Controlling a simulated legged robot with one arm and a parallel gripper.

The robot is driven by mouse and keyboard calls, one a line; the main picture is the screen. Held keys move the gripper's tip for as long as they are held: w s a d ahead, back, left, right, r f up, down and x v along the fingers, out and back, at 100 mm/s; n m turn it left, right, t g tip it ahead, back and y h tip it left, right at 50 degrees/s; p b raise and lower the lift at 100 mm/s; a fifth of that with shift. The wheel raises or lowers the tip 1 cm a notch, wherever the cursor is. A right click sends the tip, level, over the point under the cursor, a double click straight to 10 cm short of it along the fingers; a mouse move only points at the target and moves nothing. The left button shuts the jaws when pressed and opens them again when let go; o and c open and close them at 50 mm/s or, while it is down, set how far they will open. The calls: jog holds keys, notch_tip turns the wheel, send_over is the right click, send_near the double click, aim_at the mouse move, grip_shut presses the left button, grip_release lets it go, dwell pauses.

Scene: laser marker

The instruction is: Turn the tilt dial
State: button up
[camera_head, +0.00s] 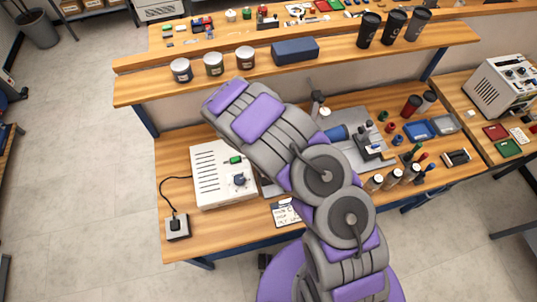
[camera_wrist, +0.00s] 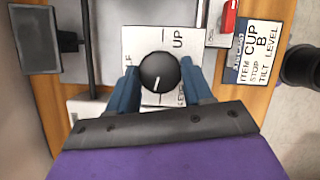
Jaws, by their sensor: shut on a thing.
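The tilt dial (camera_wrist: 162,72) is a round black knob with a white line, in the middle of the wrist view. It sits on a white plate (camera_wrist: 186,40) marked "UP", with other lettering partly hidden by my fingers. The dial's white line points down and slightly left, away from "UP". My gripper (camera_wrist: 160,74) has its two blue fingers on either side of the dial and is shut on it. In the head view my arm covers this spot, so the dial and my fingertips are hidden there.
A card (camera_wrist: 262,42) reading "ITEM CUP B STOP TILT LEVEL" lies right of the plate. A red part (camera_wrist: 228,18) is nearby. A white box (camera_head: 212,185) with a knob stands left of my arm. Dark cups (camera_head: 394,27) stand on the shelf.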

jog(key=shift+n+t+p, duration=0.3)
jog(key=shift+n+p, duration=0.2)
jog(key=shift+n, duration=0.5)
jog(key=o, duration=1)
jog(key=shift+w+d+y, duration=0.1)
jog(key=shift+w+y, duration=0.05)
jog(key=shift+y, duration=0.15)
jog(key=shift+r, duration=0.1)
jog(key=v, duration=1.7)
